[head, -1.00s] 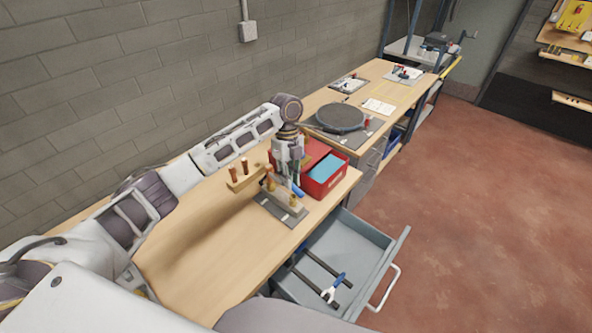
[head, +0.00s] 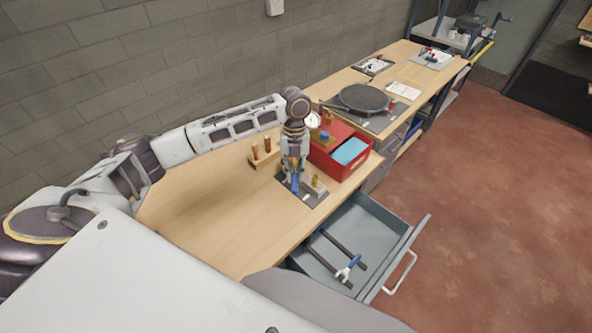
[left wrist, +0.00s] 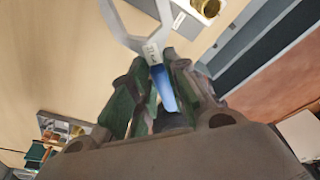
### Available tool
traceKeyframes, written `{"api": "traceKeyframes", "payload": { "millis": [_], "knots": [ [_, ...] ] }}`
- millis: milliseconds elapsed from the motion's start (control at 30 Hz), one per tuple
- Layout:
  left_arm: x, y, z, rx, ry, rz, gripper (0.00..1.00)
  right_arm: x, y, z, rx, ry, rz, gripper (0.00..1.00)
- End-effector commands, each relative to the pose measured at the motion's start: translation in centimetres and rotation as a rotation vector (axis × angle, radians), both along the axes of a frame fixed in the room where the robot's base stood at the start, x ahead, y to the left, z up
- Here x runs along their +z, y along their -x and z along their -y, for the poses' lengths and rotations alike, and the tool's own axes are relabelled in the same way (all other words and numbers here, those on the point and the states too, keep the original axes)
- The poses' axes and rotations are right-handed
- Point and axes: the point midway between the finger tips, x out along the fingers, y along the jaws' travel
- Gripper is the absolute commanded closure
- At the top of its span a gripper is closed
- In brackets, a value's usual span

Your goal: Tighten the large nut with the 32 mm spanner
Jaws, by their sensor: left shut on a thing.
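My left gripper (head: 293,176) is shut on a spanner with a blue handle (head: 295,184), low over the grey base plate on the bench. In the left wrist view the blue handle (left wrist: 163,88) sits between the fingers, and the grey open jaw points away from them; its size mark is too small to read. A brass fitting (head: 315,181) stands on a block on the plate, just right of the gripper; brass also shows in the left wrist view (left wrist: 207,8), right of the jaw. I cannot tell whether the spanner touches a nut. My right gripper is out of view.
A red box (head: 325,160) with a blue item stands just behind the gripper. A wooden block with copper pegs (head: 263,156) is to the left. The near bench top is clear.

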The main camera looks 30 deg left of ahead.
Motion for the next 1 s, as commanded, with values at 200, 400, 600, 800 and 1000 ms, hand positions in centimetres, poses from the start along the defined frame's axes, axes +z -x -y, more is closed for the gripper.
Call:
{"api": "traceKeyframes", "payload": {
  "millis": [200,400,600,800,1000],
  "knots": [
    [0.0,0.0,0.0,0.001,0.000,0.000,1.00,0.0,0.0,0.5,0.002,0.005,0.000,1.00],
    [-0.3,0.0,0.0,0.002,0.000,-0.001,1.00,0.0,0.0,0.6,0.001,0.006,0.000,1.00],
    [-1.2,0.0,0.1,0.002,0.001,-0.001,1.00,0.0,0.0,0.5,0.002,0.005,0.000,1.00],
    [-2.4,0.0,0.0,0.002,-0.001,-0.002,1.00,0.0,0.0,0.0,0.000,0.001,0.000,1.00],
    [-3.6,0.0,0.0,0.003,0.000,-0.001,1.00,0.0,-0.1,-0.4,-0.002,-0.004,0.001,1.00]
  ]
}}
